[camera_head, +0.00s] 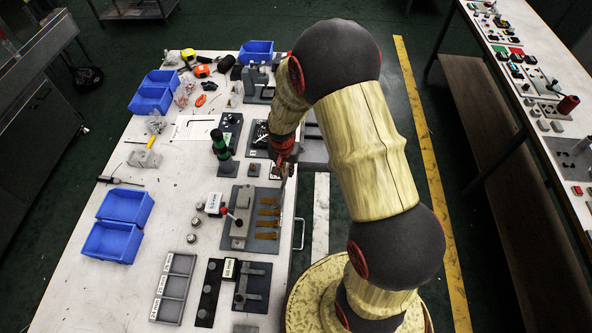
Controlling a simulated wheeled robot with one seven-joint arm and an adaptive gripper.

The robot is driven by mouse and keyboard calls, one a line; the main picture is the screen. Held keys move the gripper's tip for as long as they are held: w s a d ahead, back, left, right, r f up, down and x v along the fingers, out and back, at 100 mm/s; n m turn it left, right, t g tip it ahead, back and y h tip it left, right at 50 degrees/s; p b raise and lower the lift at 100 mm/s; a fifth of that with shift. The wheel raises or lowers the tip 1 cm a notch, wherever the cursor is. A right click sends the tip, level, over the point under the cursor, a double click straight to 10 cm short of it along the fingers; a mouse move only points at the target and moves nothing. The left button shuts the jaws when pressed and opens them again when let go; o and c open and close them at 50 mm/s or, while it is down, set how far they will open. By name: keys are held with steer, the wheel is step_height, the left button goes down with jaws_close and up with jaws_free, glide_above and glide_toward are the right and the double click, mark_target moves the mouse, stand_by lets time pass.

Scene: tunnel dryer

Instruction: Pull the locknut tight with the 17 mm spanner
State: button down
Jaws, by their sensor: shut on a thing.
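My gripper (284,163) is at the end of my arm, pointing down over the right edge of the white bench. It is small and partly hidden by my own wrist. It is shut on a thin, dark thing that shows only as a sliver below the fingers; I take it for the spanner, but its size and jaw cannot be read. The gripper is just right of a small block with a brown top (253,170) and above a grey fixture plate with several brown strips (268,222). I cannot make out the locknut or whether the spanner touches it.
The white bench (165,205) carries blue bins (125,207), a three-compartment grey tray (175,287), a green-topped upright (219,143) and dark fixtures with a clamp (253,285). A second bench (520,60) stands at right. The floor between has a yellow line (425,130).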

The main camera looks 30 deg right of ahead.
steer(key=d+m, duration=0.1)
steer(key=m, duration=0.5)
steer(key=s+d+m+g, duration=0.1)
steer(key=m, duration=0.6)
steer(key=s+d+m+g+p, duration=0.1)
steer(key=d+m, duration=0.1)
steer(key=m, duration=0.5)
steer(key=shift+s, duration=0.25)
steer(key=shift+f, duration=0.1)
steer(key=shift+w+a+f+b, duration=0.2)
steer(key=shift+f+b, duration=0.2)
steer(key=shift+f, duration=0.4)
steer(key=shift+w+a+f+b, duration=0.2)
steer(key=shift+f+b, duration=0.25)
steer(key=shift+f, duration=0.3)
steer(key=shift+w+a+f+b, duration=0.1)
steer(key=shift+a+f+b, duration=0.25)
steer(key=shift+f, duration=0.45)
steer(key=shift+w+a+r+b, duration=0.1)
steer(key=shift+w+a+b, duration=0.4)
steer(key=shift+w+a, duration=0.6)
steer(key=shift+s+a+m, duration=0.1)
steer(key=shift+m, duration=0.2)
